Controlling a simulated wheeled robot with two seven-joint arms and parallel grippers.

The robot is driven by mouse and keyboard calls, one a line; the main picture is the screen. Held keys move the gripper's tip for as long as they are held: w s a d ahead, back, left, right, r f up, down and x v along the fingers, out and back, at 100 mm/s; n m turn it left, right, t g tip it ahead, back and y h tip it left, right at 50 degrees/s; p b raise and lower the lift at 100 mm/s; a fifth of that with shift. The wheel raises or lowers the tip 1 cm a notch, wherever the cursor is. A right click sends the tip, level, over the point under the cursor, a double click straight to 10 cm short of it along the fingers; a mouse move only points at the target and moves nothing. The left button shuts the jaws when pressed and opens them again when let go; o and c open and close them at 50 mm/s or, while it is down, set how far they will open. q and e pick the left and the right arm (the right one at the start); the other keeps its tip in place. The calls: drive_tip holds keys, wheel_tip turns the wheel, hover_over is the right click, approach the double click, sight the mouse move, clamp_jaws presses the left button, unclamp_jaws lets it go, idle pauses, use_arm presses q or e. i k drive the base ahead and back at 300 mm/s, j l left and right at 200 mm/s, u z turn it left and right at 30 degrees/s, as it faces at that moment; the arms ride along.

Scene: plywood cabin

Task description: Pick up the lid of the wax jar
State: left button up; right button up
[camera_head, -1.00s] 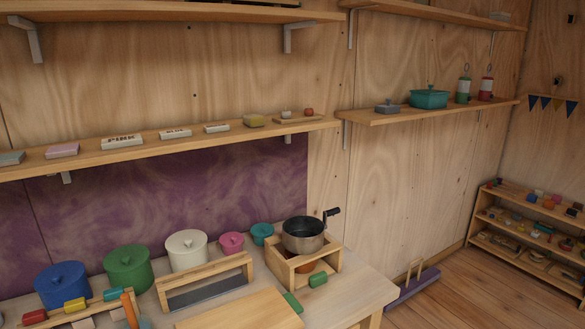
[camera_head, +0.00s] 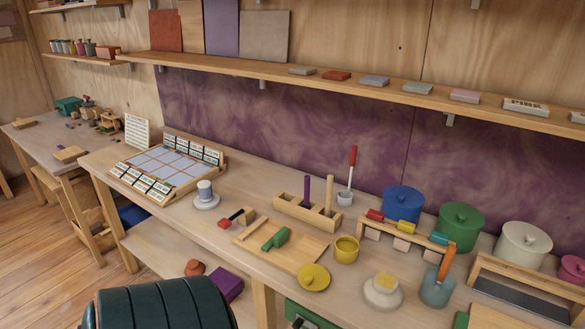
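A small yellow jar (camera_head: 346,250) stands open on the workbench, at the lower middle of the view. A round yellow lid (camera_head: 313,278) with a knob lies just left and in front of it, apart from the jar, by the corner of a wooden board. They match in colour; no label shows that this is the wax jar. Blue (camera_head: 403,204), green (camera_head: 460,226) and cream (camera_head: 523,246) lidded pots stand to the right. Neither of my grippers is in view.
The wooden board (camera_head: 255,242) holds a green tool. A pale dish with a yellow block (camera_head: 383,291) and a glass with an orange-handled tool (camera_head: 437,286) stand right of the lid. A dark ridged shape, unclear what, fills the lower left.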

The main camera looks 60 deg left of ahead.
sight(314, 275)
drive_tip(key=u, duration=1.7)
